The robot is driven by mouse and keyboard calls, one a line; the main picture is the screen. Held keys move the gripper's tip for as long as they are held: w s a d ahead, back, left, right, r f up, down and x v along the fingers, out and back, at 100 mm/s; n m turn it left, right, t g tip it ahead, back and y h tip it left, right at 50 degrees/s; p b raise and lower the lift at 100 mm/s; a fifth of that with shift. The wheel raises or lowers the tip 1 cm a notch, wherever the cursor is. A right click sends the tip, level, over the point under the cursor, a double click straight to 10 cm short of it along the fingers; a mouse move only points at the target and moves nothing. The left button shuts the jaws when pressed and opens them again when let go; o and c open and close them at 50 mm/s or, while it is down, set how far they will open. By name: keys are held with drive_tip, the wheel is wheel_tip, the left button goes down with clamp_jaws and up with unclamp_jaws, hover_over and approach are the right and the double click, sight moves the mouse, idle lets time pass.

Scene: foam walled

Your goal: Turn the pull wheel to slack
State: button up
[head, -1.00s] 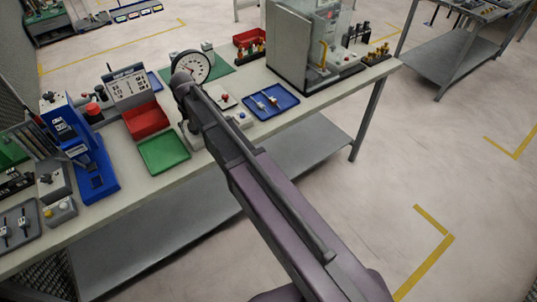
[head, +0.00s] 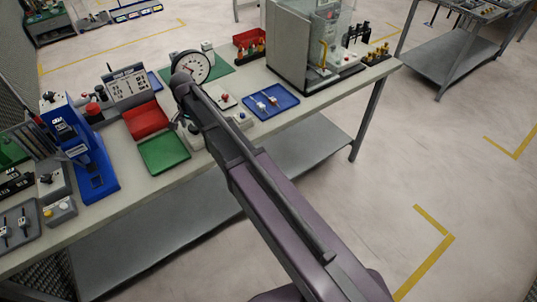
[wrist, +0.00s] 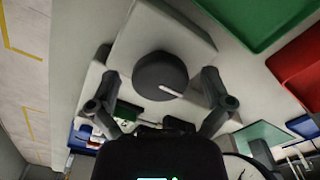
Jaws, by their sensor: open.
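The pull wheel looks to be a dark grey round knob (wrist: 160,75) with a white pointer line, seen in the wrist view on a pale box (wrist: 150,35). The pointer line runs toward the lower right in that view. My gripper (wrist: 157,66) is open, with one finger on each side of the knob and visible gaps between. Whether the fingertips reach down to its rim, I cannot tell. In the head view my gripper (head: 186,126) is over the bench beside the green tray; my arm hides the knob there.
A dial gauge (head: 190,67) stands just behind my wrist. A green tray (head: 164,153) and a red tray (head: 146,120) lie to the left, and a blue tray (head: 270,101) to the right. A grey-walled enclosure (head: 288,45) stands at the bench's right end.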

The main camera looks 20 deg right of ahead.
sight(194, 126)
drive_tip(key=m, duration=0.4)
wheel_tip(194, 126, up, 14)
drive_tip(key=p, duration=1.4)
drive_tip(key=s+d+f+n+b, duration=0.5)
drive_tip(key=s+d+f+b, duration=0.1)
drive_tip(key=s+d, duration=0.4)
drive_tip(key=s+d+f+n+b, duration=0.6)
drive_tip(key=s+d, duration=0.3)
drive_tip(key=d, duration=0.2)
drive_tip(key=shift+s+d+f+b, duration=0.3)
drive_tip(key=shift+s+f+b, duration=0.05)
drive_tip(key=shift+f+b, duration=0.45)
idle(1.8)
